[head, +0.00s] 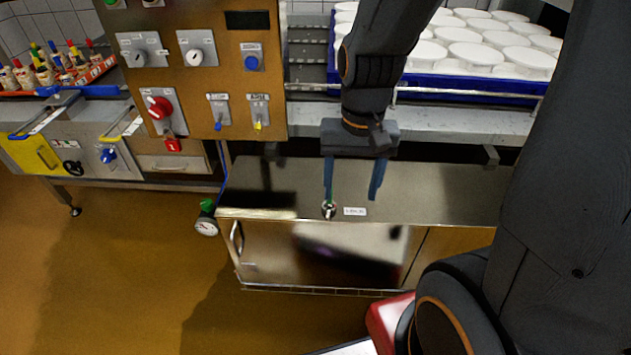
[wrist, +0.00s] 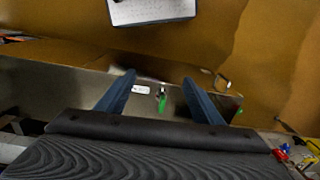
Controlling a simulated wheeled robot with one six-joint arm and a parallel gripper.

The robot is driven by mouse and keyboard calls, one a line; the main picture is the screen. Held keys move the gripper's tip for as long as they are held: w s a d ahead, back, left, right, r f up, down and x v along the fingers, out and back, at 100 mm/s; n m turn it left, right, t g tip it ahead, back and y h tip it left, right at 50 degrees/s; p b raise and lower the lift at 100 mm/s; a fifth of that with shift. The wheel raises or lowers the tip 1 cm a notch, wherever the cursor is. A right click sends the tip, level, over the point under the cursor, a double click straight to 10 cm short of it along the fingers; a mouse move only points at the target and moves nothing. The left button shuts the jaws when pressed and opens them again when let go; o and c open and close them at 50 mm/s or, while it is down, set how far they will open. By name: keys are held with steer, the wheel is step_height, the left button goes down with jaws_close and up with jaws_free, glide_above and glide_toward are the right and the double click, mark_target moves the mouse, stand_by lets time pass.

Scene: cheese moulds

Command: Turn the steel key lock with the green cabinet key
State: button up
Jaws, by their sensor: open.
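The steel key lock (head: 328,209) is a small round fitting at the front edge of the steel cabinet top, beside a white label. In the wrist view the lock (wrist: 162,91) shows with the green key (wrist: 161,103) at it; whether the key is fully seated I cannot tell. My gripper (head: 351,198) points down over the cabinet front, open and empty. In the wrist view its blue fingers (wrist: 159,80) lie either side of the key in the picture, apart from it.
The steel cabinet (head: 440,185) has a door handle (head: 236,238) and a gauge with a green cap (head: 206,222) at left. A control panel (head: 205,85) with knobs and coloured keys stands behind left. A blue crate (head: 480,92) of white moulds is behind.

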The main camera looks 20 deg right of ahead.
steer(key=w+f+m+p, duration=0.1)
steer(key=w+f+m, duration=0.2)
steer(key=m, duration=0.3)
steer(key=w+f+m+p, duration=0.2)
steer(key=w+f+m, duration=0.2)
steer(key=w+m, duration=0.2)
steer(key=w+d+f+m+y+p, duration=0.1)
steer(key=w+f+m, duration=0.3)
steer(key=m, duration=0.1)
steer(key=shift+w+m+p, duration=0.35)
steer(key=shift+m+p, duration=0.05)
steer(key=shift+w+f+m, duration=0.15)
steer(key=shift+f+m, duration=0.25)
steer(key=shift+f, duration=0.15)
steer(key=shift+w+a+f, duration=0.1)
steer(key=shift+a+f, duration=0.05)
steer(key=shift+f, duration=1.05)
steer(key=shift+a+f, duration=0.15)
steer(key=shift+f, duration=1.05)
steer(key=shift+w+a+f, duration=0.1)
steer(key=shift+a+f, duration=0.05)
steer(key=shift+f, duration=1.05)
